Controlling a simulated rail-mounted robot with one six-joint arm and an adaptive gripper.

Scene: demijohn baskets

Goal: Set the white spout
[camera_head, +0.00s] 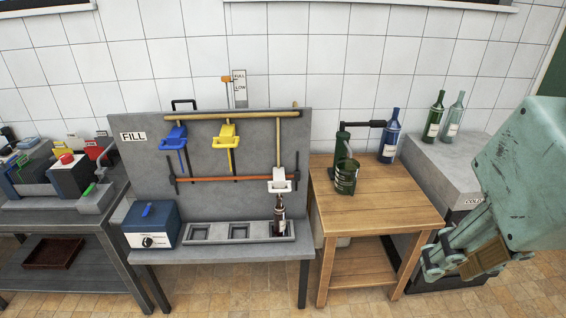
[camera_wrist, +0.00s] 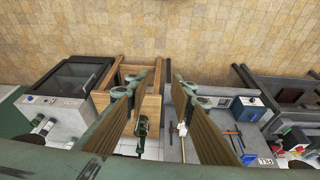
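The white spout (camera_head: 279,182) is at the right end of the grey FILL panel (camera_head: 140,190), below a wooden rod. A dark bottle (camera_head: 279,218) stands upright under it in the right slot of the tray; I cannot tell whether they touch. The blue spout (camera_head: 174,136) and yellow spout (camera_head: 227,137) are higher on the panel, to the left. The white spout also shows in the wrist view (camera_wrist: 181,129). My gripper (camera_head: 452,266) hangs at the far right, away from the panel. In the wrist view its fingers (camera_wrist: 160,86) are wide apart with nothing held.
A wooden table (camera_head: 385,200) with a dark green hand pump (camera_head: 345,175) stands right of the panel. A blue bottle (camera_head: 389,137) is at its back. Two green bottles stand on the grey COLD unit (camera_head: 440,165). A blue box (camera_head: 152,227) sits at the bench's left.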

